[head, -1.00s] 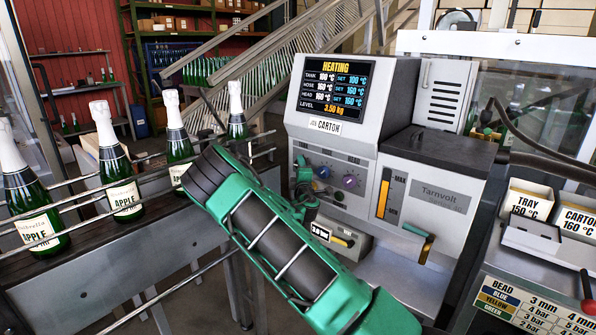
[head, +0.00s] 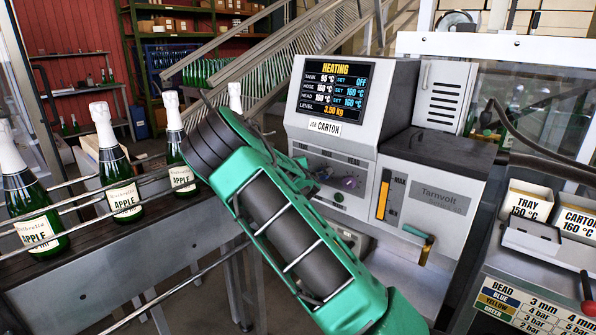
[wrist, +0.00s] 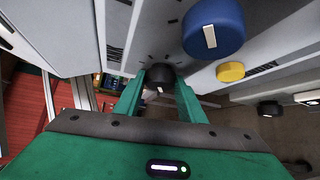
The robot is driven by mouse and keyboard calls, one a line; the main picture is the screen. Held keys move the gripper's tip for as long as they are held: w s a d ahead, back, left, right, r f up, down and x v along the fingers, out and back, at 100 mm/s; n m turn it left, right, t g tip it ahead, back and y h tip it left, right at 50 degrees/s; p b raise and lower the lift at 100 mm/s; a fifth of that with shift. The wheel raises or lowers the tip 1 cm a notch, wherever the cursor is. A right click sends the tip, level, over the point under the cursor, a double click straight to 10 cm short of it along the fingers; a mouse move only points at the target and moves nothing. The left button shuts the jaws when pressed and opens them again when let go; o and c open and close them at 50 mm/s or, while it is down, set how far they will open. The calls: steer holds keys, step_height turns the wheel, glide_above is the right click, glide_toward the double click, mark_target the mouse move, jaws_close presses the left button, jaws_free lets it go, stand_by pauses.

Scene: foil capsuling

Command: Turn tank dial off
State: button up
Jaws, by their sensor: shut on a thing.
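The grey hot-melt machine (head: 440,150) stands in the middle of the head view. Its screen (head: 332,92) reads HEATING, with the tank at 95 °C and its set value OFF. Hose and head set values read 160 °C. My gripper (wrist: 160,84) is shut on a small black dial, the tank dial (wrist: 160,76), which shows between its two green fingers in the wrist view. In the head view my green arm hides the left part of the dial row and most of the grip.
Bottles (head: 118,165) stand on the conveyor at left. A small lever (head: 425,248) projects at the machine's lower front.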

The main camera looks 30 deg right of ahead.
steer(key=shift+s+f, duration=0.1)
steer(key=shift+f, duration=0.1)
steer(key=o, duration=1)
steer(key=shift+o, duration=0.2)
steer(key=shift+r, duration=0.1)
steer(key=v, duration=1)
steer(key=shift+s+a, duration=0.2)
steer(key=shift+s, duration=0.05)
